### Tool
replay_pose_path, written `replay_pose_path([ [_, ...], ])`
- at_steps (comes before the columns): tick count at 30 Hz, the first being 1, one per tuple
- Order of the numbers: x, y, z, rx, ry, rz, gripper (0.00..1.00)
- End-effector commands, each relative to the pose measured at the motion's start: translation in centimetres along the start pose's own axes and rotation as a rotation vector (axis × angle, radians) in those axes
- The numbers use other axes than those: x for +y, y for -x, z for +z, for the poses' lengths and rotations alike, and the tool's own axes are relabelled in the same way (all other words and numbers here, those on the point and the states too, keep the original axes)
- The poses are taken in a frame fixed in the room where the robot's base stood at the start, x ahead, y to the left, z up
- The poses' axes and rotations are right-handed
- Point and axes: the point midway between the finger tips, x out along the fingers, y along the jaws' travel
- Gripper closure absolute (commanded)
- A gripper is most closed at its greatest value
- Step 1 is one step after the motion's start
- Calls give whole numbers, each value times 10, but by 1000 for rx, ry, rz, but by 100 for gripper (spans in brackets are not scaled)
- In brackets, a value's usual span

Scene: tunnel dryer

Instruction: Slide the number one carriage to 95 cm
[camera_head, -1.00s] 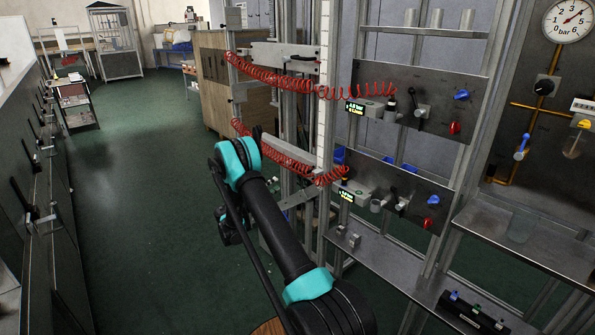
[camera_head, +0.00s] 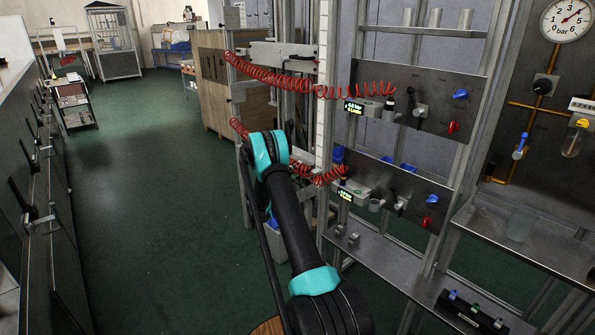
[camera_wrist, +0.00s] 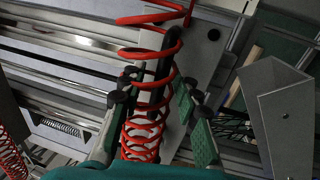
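Two carriages ride on the vertical frame. The upper carriage (camera_head: 284,52) is a grey plate with a red coiled hose (camera_head: 265,77). The lower carriage (camera_head: 303,158) is mostly hidden behind my arm. I cannot read which is number one. A white vertical scale strip (camera_head: 321,100) stands to their right; its figures are too small to read. In the wrist view, my gripper (camera_wrist: 162,93) has its green-sided fingers apart. A black upright bar (camera_wrist: 164,66) and a red coil (camera_wrist: 150,110) show between or in front of them; contact is unclear. My gripper is hidden in the head view.
Panels with valves and small displays (camera_head: 362,108) stand right of the scale. A metal shelf (camera_head: 385,262) lies below them. A wooden cabinet (camera_head: 215,85) stands behind the frame. The green floor (camera_head: 150,210) to the left is clear.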

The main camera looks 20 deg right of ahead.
Motion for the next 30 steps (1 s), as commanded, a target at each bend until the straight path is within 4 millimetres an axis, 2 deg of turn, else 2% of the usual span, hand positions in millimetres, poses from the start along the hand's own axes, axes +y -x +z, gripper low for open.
replay_pose_path([
  [7,0,-1,0,0,0,0,68],
  [15,0,0,0,0,0,0,100],
  [27,0,0,0,0,0,0,100],
  [30,8,-2,0,0,0,0,100],
])
